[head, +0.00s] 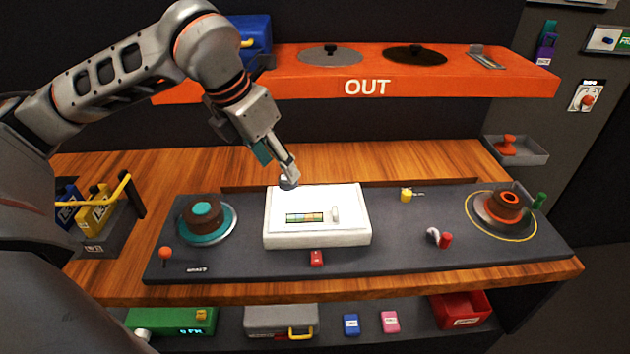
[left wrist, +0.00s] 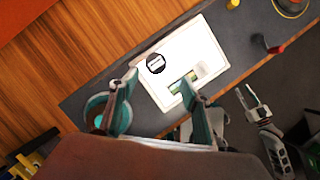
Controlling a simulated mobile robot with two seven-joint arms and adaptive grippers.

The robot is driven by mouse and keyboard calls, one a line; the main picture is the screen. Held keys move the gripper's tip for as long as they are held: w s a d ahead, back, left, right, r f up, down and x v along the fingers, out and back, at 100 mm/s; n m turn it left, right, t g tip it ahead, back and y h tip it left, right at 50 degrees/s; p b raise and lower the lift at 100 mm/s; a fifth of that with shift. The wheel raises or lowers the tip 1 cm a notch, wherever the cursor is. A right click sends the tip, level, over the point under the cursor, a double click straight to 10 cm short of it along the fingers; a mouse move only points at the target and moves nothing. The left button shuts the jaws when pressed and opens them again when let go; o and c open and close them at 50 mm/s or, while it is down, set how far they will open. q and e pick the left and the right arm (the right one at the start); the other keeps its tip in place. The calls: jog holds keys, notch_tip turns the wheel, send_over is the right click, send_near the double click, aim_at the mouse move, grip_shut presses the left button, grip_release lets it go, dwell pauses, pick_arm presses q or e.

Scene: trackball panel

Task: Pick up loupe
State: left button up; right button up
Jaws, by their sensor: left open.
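The loupe, a small round piece with a dark rim (left wrist: 156,63), sits on the upper left corner of the white light box (head: 284,238). In the head view its grey side (head: 288,183) shows just under my left fingertips. My left gripper (left wrist: 158,84) is open and empty, pointing down at the light box. In the left wrist view the loupe lies between and just beyond the two fingertips, and I see no grip on it. What looks like my right gripper (left wrist: 249,98) hangs off the panel's front side, its jaws unclear.
The light box holds a coloured film strip (head: 305,217) and stands on a dark panel (head: 400,250). A teal trackball (head: 203,212) is at left, an orange-ringed one (head: 508,203) at right. An orange shelf (head: 300,88) is behind. Bare wood (head: 390,160) lies behind the panel.

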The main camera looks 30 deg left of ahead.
aim_at(288, 187)
pick_arm(q)
jog(key=shift+w+a+f, duration=0.2)
jog(key=shift+w+f, duration=0.2)
jog(key=shift+f, duration=0.35)
jog(key=x, duration=0.6)
jog(key=shift+w+r, duration=0.2)
jog(key=shift+w, duration=0.15)
jog(key=c, duration=1.2)
